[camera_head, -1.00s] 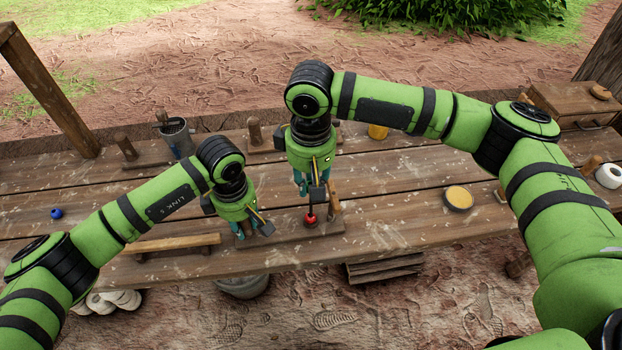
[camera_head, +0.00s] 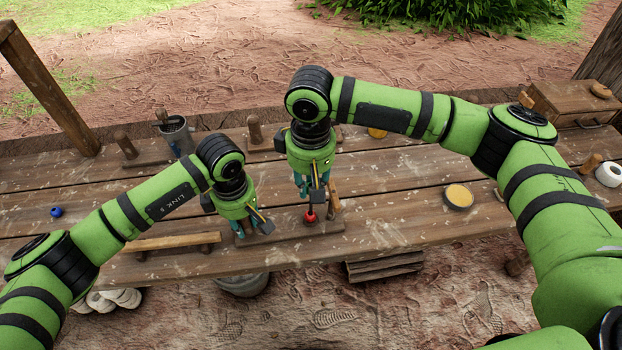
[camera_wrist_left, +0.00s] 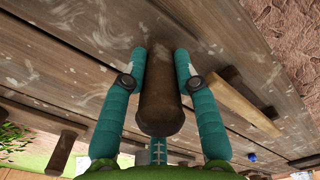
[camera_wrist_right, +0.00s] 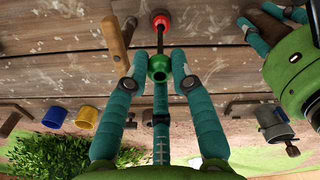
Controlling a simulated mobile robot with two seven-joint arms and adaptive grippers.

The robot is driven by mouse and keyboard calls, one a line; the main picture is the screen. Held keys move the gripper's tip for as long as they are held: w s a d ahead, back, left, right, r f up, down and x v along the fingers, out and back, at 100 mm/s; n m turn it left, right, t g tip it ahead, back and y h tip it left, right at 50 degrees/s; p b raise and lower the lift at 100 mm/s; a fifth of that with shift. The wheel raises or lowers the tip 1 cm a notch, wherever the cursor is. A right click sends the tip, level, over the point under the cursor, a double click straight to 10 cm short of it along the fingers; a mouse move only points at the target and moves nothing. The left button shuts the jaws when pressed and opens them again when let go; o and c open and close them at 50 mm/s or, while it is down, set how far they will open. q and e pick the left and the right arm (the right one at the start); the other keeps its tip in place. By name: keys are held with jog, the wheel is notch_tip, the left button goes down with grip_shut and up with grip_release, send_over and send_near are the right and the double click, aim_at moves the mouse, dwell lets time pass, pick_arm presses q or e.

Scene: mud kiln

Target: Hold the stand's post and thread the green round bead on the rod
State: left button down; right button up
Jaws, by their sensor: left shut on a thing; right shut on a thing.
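The stand's thick wooden post (camera_wrist_left: 160,105) stands between the teal fingers of my left gripper (camera_wrist_left: 160,68), which is shut on it. In the head view my left gripper (camera_head: 241,232) is at the left end of the stand's board (camera_head: 285,238). My right gripper (camera_wrist_right: 159,62) is shut on the green round bead (camera_wrist_right: 158,68), above the stand. A dark thin rod (camera_wrist_right: 160,42) runs from a red bead (camera_wrist_right: 160,22) at its base to the green bead. I cannot tell whether its tip is inside the hole. The red bead also shows in the head view (camera_head: 310,218).
A wooden peg (camera_head: 334,204) stands close to the right of the rod. A blue bead (camera_head: 56,212) lies at the left. A yellow-filled dish (camera_head: 458,197) sits at the right. A metal pot (camera_head: 176,137) and yellow cup (camera_head: 377,132) stand behind.

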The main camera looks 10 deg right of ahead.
jog(key=shift+f, duration=0.8)
jog(key=o, duration=0.9)
jog(key=shift+r, duration=0.1)
jog(key=shift+r, duration=2.9)
pick_arm(q)
jog(key=c, duration=0.9)
grip_release()
